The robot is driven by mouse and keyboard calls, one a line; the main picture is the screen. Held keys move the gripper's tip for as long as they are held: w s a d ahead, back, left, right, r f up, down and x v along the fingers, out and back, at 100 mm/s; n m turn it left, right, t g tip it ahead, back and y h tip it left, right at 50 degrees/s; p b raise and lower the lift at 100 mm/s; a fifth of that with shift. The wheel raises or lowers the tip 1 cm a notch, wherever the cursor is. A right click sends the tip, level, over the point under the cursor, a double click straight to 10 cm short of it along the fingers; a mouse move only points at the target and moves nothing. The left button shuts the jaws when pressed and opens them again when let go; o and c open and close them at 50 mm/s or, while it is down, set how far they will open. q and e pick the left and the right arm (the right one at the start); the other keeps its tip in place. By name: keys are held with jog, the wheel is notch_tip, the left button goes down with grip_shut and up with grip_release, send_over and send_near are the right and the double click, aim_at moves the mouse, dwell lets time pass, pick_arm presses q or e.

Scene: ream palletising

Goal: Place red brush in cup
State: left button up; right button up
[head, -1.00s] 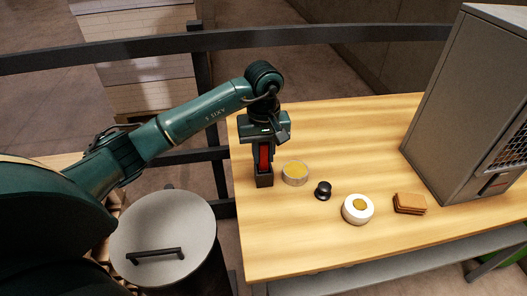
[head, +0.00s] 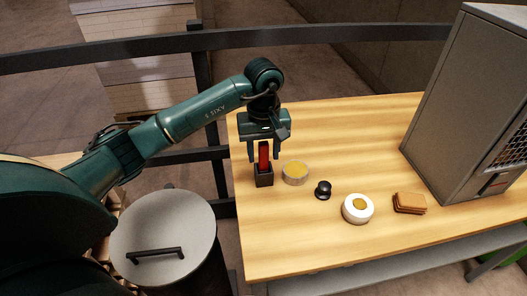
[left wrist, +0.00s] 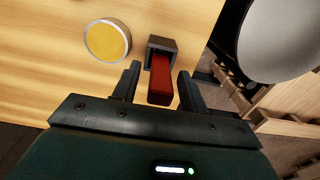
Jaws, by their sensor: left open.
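The red brush (head: 264,156) stands upright in a small dark square cup (head: 264,181) near the left edge of the wooden table. In the left wrist view the brush (left wrist: 161,82) rises out of the cup (left wrist: 163,44). My left gripper (head: 265,159) is open above the cup, with its fingers apart on either side of the brush. In the left wrist view the gripper (left wrist: 158,88) shows gaps between both fingers and the brush. The brush's lower end is hidden inside the cup. My right gripper is not in view.
A round tin with a yellow top (head: 295,173) stands close right of the cup. A black knob-like object (head: 323,190), a white round item (head: 350,214) and brown slabs (head: 409,203) lie further right. A large grey cabinet (head: 450,100) stands at the right. The table's back middle is clear.

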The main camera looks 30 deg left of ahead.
pick_arm(q)
notch_tip(320, 180, up, 10)
jog(key=shift+r, duration=0.75)
